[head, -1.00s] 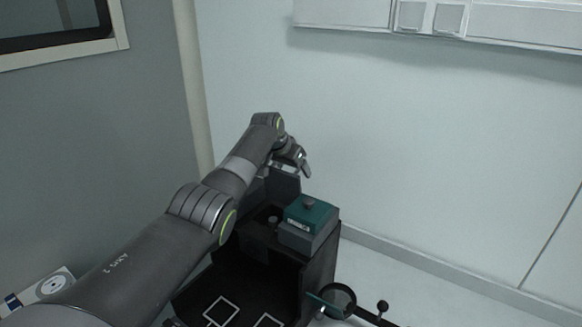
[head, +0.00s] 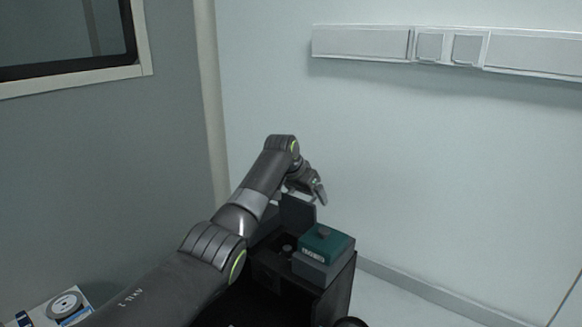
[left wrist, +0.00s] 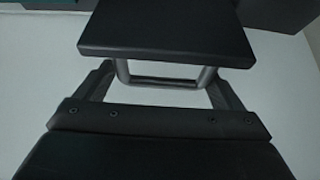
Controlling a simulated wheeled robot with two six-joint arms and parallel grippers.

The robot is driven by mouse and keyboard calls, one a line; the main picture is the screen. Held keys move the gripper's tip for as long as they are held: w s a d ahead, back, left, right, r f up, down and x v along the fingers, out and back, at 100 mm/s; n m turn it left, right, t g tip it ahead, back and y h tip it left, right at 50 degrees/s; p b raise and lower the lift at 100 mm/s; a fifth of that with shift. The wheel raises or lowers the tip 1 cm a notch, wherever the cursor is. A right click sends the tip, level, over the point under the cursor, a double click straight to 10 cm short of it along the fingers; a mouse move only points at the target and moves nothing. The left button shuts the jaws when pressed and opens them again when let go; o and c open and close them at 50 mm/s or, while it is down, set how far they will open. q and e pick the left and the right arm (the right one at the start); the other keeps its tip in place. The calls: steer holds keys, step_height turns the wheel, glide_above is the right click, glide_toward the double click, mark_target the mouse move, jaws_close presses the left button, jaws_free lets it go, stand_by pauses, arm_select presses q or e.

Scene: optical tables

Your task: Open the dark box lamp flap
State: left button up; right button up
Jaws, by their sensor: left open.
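The dark box (head: 338,300) stands at the bottom centre of the head view. A dark flap (head: 297,212) stands upright at its back, beside a teal-topped lamp unit (head: 326,245). My left gripper (head: 316,190) is just above and behind the flap. In the left wrist view a dark panel, apparently the flap (left wrist: 165,30), fills the top middle. A grey U-shaped handle (left wrist: 165,82) shows below it. The handle lies between the open fingers of my left gripper (left wrist: 160,76); I see no clear contact. My right gripper is out of view.
A pale wall with a white trunking strip (head: 360,42) is behind the box. A grey partition with a window (head: 60,40) is at the left. A disc-like item (head: 65,304) lies on a white surface at the lower left. Floor shows right of the box.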

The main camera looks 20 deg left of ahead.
arm_select(q)
steer(key=b+v, duration=0.5)
steer(key=v, duration=0.9)
steer(key=shift+f, duration=0.1)
